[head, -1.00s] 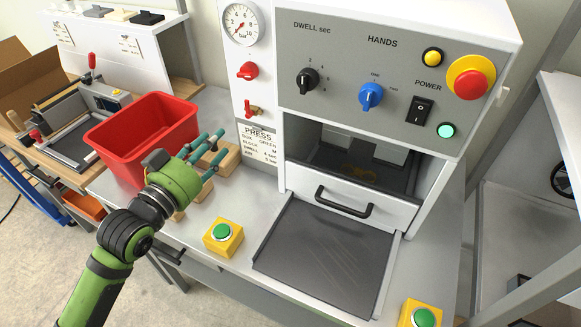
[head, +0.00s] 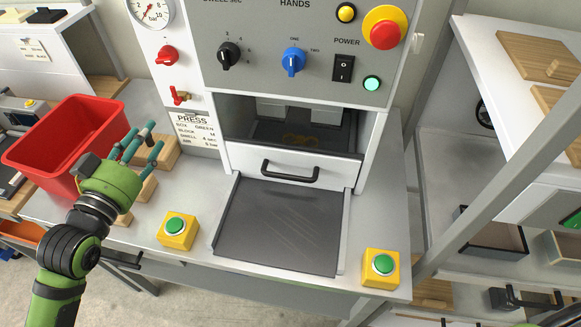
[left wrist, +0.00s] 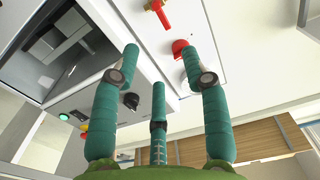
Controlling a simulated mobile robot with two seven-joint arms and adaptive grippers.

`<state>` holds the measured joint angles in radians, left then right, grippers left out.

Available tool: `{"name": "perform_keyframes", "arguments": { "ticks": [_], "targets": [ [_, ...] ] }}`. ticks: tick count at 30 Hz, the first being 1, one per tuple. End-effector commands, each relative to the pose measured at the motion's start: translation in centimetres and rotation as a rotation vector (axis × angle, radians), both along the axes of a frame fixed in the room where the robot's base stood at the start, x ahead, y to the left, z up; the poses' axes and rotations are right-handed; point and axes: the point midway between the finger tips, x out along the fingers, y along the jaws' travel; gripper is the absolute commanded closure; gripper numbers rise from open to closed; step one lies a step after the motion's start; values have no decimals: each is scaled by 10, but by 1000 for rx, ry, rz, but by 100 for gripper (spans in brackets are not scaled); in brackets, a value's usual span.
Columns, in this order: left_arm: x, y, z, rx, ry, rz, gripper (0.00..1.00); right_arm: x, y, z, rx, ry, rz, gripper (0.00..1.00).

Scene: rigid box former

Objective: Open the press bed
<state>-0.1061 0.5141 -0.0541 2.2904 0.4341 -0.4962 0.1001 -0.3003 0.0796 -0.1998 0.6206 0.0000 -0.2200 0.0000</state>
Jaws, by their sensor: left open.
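The press (head: 290,60) stands at the back of the bench. Its bed has a white front (head: 240,165) with a black bar handle (head: 290,172), standing at the foot of the dark opening. A dark grey plate (head: 280,225) lies flat in front of it. My left gripper (head: 142,148) is open and empty, left of the press, over wooden blocks and beside the red bin. It is well apart from the handle. In the left wrist view its teal fingers (left wrist: 160,85) are spread, with the press panel beyond. My right gripper is not in view.
The red bin (head: 70,150) stands at the left, with wooden blocks (head: 165,153) beside it. Yellow boxes with green buttons stand left (head: 178,231) and right (head: 381,267) of the plate. A grey-framed shelf (head: 500,150) rises at the right. The space before the handle is clear.

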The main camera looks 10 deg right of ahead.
Motion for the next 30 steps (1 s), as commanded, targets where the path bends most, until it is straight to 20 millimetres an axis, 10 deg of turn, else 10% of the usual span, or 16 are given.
{"name": "perform_keyframes", "arguments": {
  "ticks": [15,22,30],
  "targets": [
    [-34,-187,-126,1119,-492,-381,54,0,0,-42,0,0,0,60],
    [-50,-216,-150,1338,-645,-454,54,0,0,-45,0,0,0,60],
    [-25,-241,-155,1340,-648,-454,54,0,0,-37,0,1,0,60]
  ]
}}
